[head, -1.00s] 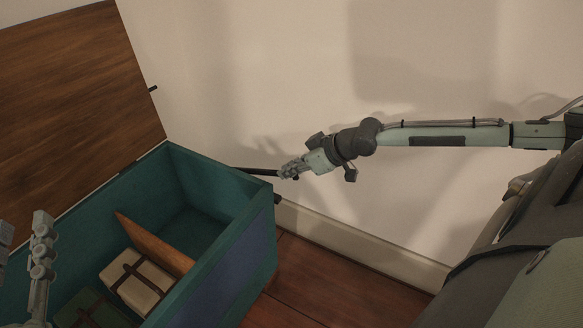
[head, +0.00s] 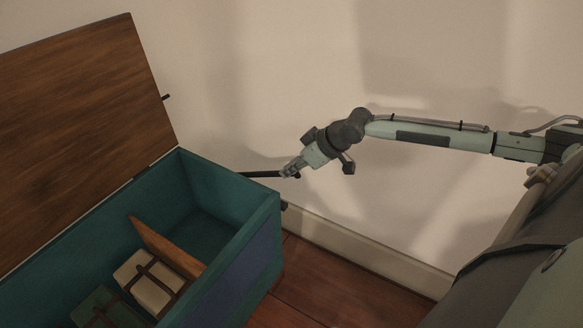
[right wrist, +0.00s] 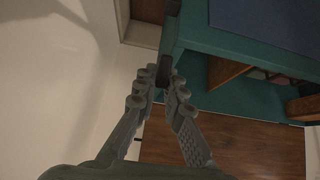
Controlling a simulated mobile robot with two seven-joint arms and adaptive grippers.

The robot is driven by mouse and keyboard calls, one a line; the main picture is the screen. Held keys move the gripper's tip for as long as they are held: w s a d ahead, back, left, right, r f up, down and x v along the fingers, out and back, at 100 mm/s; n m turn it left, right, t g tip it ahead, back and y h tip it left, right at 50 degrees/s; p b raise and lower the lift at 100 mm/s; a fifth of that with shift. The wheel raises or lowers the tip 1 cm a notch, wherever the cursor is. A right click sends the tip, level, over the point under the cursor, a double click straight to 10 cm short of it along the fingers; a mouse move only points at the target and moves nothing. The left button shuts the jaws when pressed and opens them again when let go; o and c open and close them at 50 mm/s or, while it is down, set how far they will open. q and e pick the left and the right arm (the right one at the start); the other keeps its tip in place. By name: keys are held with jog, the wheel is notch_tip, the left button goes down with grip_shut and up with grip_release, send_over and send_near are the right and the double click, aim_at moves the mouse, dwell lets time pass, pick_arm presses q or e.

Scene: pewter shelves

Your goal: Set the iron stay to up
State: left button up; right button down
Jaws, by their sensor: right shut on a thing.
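The iron stay (head: 262,174) is a thin dark bar beside the right end of the teal chest (head: 236,256). In the head view it lies nearly level, above the chest's end rim, against the pale wall behind. My right gripper (head: 291,171) is shut on the right end of the bar. In the right wrist view the fingers (right wrist: 168,84) close around a dark piece of the stay (right wrist: 165,72) next to the chest's corner. The chest's wooden lid (head: 85,130) stands open. My left gripper is not in view.
A small dark peg (head: 166,97) sticks out of the lid's right edge. A wooden divider (head: 165,245), a cream box (head: 148,280) and a green box (head: 104,310) are inside the chest. The pale wall (head: 300,70) is close behind my right arm. Floor is clear right of the chest.

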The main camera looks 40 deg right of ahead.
jog(key=c, duration=1.8)
grip_release()
jog(key=shift+w+r, duration=0.1)
jog(key=shift+r, duration=0.1)
jog(key=shift+c, duration=0.2)
jog(key=shift+o, duration=1)
jog(key=shift+f, duration=0.1)
jog(key=v, duration=1.2)
